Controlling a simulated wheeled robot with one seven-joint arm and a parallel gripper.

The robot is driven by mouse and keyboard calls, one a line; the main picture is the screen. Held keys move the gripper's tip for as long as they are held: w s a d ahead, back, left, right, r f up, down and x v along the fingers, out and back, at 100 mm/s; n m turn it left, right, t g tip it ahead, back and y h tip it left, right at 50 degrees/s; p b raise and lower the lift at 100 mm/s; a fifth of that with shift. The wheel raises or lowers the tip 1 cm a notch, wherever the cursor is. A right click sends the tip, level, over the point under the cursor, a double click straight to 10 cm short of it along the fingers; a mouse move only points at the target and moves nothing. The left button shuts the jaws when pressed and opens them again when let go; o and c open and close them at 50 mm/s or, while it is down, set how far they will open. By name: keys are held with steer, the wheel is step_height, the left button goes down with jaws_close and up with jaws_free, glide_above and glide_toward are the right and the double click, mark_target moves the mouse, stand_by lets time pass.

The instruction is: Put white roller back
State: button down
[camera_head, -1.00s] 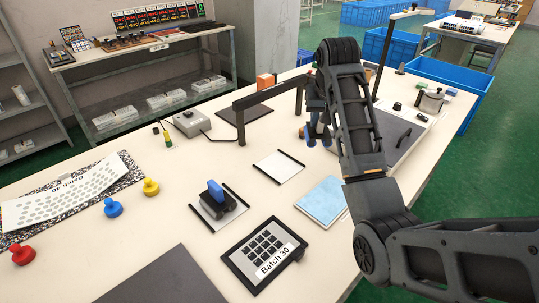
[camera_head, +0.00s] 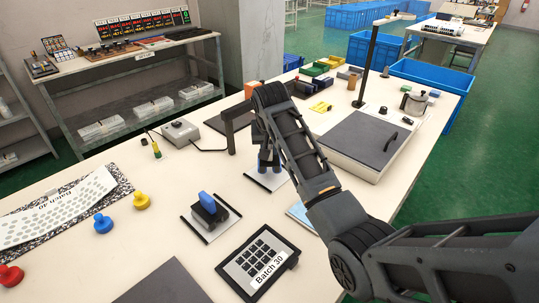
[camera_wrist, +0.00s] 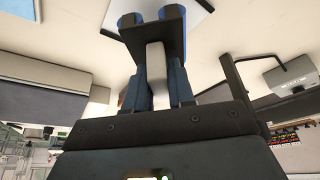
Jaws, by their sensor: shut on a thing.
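My gripper (camera_head: 268,165) is low over the white mat with two dark rails (camera_head: 264,183), behind the blue-handled block. In the wrist view, its blue fingers (camera_wrist: 157,88) are shut on the white roller (camera_wrist: 155,60), seen as a pale grip with a dark piece across its far end. The arm and fingers hide most of the roller in the head view. Part of the mat shows in the wrist view (camera_wrist: 198,8). I cannot tell whether the roller touches the mat.
A blue-handled black block (camera_head: 208,208) stands on a similar mat in front. The Batch 30 keypad (camera_head: 257,262) lies nearer. A dark gantry frame (camera_head: 231,135) stands close on the left. Blue, yellow and red knobbed pieces (camera_head: 103,224) lie left. A grey-lidded box (camera_head: 365,140) is at right.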

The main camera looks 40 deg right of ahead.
mark_target(270, 160)
steer(key=shift+f, duration=1.5)
steer(key=shift+f, duration=0.35)
steer(key=shift+s+f, duration=0.15)
steer(key=shift+f, duration=0.25)
steer(key=c, duration=1)
jaws_free()
steer(key=shift+s+a+f, duration=0.1)
steer(key=shift+f, duration=0.1)
steer(key=shift+o, duration=0.2)
steer(key=shift+r, duration=0.3)
steer(key=w+v, duration=0.1)
steer(key=v, duration=1.2)
steer(key=shift+d+r, duration=0.25)
